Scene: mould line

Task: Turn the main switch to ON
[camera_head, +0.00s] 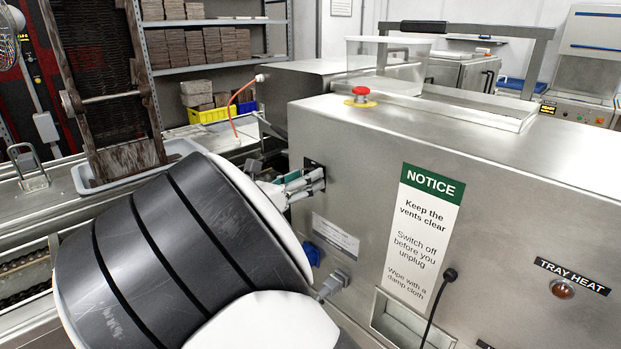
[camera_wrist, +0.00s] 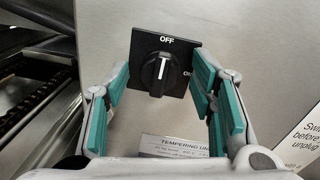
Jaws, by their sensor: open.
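The main switch (camera_wrist: 159,75) is a black rotary knob on a square black plate, on the steel side of a cabinet. Its white pointer line is upright, toward the OFF label at the top; the ON label is at the right edge of the plate, partly covered by a finger. My gripper (camera_wrist: 160,96) is open, with its teal-padded fingers on either side of the switch, apart from the knob.
The steel cabinet (camera_head: 480,150) carries a red emergency button (camera_head: 360,93) on top and a NOTICE sign (camera_head: 424,230) on its front. A blue socket (camera_head: 312,254) and a grey plug (camera_head: 333,283) stick out below my gripper. A black cable (camera_head: 439,305) hangs on the front.

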